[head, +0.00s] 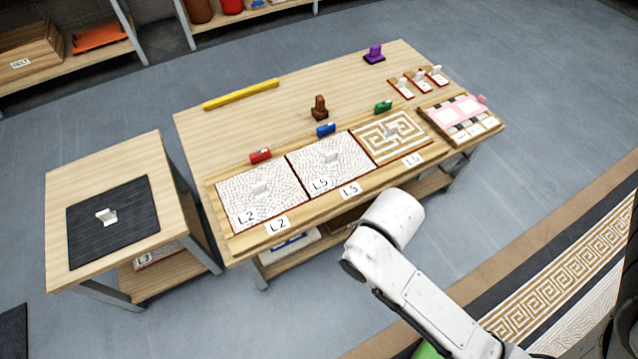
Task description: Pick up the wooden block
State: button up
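A small brown block-like piece (319,108), wood-coloured with a raised upper part, stands upright on the long wooden table (215,125), behind the blue piece. It is the thing that looks most like the wooden block. Nothing touches it. My white arm reaches in from the lower right, in front of the table, and ends in view at a rounded joint. My gripper does not show.
Mosaic panels (262,190) line the table's front, with red (260,156), blue (326,130) and green (383,107) pieces behind. A yellow bar (241,94) and purple piece (375,54) lie farther back. A smaller table (95,165) with a black panel stands left.

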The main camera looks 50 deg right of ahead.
aim_at(319, 112)
jog(key=z, duration=1.35)
